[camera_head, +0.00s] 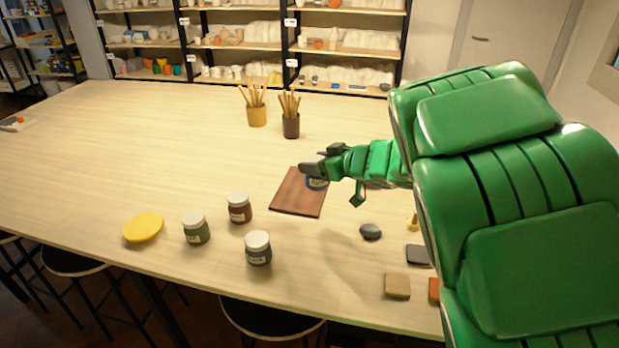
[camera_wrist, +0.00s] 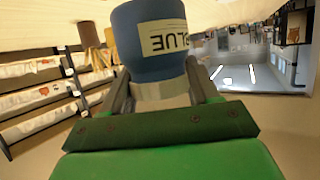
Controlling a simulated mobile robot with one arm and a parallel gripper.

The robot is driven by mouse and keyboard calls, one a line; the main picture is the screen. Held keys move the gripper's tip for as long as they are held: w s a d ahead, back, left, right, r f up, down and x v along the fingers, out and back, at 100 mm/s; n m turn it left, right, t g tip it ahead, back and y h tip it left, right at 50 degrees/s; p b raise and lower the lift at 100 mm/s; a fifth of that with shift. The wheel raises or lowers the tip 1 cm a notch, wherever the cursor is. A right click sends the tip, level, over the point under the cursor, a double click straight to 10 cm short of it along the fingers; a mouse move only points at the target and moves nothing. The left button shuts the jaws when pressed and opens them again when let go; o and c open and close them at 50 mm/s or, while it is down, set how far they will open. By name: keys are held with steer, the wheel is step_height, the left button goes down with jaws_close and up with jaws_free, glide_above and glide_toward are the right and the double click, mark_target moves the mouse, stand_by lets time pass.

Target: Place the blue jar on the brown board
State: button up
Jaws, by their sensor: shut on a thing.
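The blue jar (camera_wrist: 152,40) fills the top middle of the wrist view, its label reading BLUE upside down in that picture. My gripper (camera_wrist: 165,92) is shut on the jar's pale lid. In the head view my gripper (camera_head: 313,164) is above the far right part of the brown board (camera_head: 296,196). A small blue part of the jar (camera_head: 317,184) shows under the fingers, over the board's right edge. The rest of the jar is hidden. I cannot tell whether it touches the board. The board's visible surface is otherwise bare.
A red-brown jar (camera_head: 239,208), a green jar (camera_head: 196,228) and a dark grey-blue jar (camera_head: 258,248) stand left and in front of the board. A yellow disc (camera_head: 143,227) lies farther left. Two brush pots (camera_head: 257,116) (camera_head: 291,126) stand behind. A dark stone (camera_head: 370,232) lies right.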

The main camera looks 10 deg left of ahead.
steer(key=shift+w+a+f, duration=0.6)
steer(key=shift+w+f, duration=0.7)
steer(key=shift+f, duration=0.45)
steer(key=shift+w+a+f, duration=0.6)
steer(key=shift+w+f, duration=0.65)
steer(key=shift+f, duration=0.5)
steer(key=shift+w+a+f, duration=0.6)
steer(key=shift+w+f, duration=0.7)
steer(key=shift+f, duration=0.45)
steer(key=shift+f, duration=0.1)
steer(key=o, duration=1.2)
steer(key=shift+o, duration=0.2)
steer(key=shift+s+d+r, duration=0.2)
steer(key=shift+d+r, duration=0.15)
steer(key=shift+d, duration=0.1)
steer(key=v, duration=1.1)
steer(key=shift+s+f, duration=0.1)
